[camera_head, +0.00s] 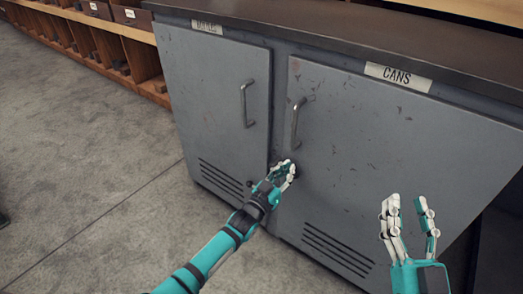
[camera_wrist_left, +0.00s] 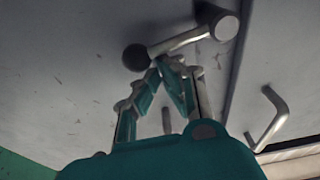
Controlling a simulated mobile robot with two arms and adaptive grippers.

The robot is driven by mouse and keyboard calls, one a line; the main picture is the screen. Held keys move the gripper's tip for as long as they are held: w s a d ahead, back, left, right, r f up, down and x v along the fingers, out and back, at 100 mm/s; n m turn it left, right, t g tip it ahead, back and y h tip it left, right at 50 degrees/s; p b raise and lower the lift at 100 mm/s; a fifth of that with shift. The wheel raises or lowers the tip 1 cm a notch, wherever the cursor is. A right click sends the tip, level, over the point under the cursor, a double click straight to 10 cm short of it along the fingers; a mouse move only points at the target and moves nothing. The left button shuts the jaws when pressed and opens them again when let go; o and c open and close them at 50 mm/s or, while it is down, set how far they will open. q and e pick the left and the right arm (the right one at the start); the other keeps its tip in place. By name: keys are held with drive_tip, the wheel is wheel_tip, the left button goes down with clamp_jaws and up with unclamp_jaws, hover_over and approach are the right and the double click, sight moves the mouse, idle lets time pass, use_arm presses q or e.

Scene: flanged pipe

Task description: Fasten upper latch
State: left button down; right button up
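In the left wrist view a metal latch lever (camera_wrist_left: 180,42) with a dark round knob (camera_wrist_left: 136,57) runs slantwise from a round pivot (camera_wrist_left: 226,27) on the cabinet front. My left gripper (camera_wrist_left: 165,68) has its fingertips drawn together just beside the lever near the knob. I see nothing clearly between them, and I cannot tell whether they touch the lever. In the head view my left gripper (camera_head: 285,172) is at the seam between the two doors, below the handles, and covers most of the latch. My right gripper (camera_head: 410,212) is open and empty in front of the right door.
The grey cabinet has a left door (camera_head: 212,105) and a right door (camera_head: 400,160) labelled CANS, each with a bar handle (camera_head: 247,103) (camera_head: 297,122). A dark knob (camera_head: 249,184) sits low by the seam. Wooden shelves (camera_head: 110,45) stand behind left.

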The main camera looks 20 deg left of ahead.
sight(296, 154)
use_arm(q)
drive_tip(key=shift+s+d+f+m, duration=0.1)
drive_tip(key=shift+d+f+m, duration=0.1)
drive_tip(key=shift+f+m, duration=0.4)
use_arm(e)
drive_tip(key=shift+s+r, duration=0.1)
drive_tip(key=shift+r, duration=0.15)
use_arm(q)
drive_tip(key=shift+r, duration=0.1)
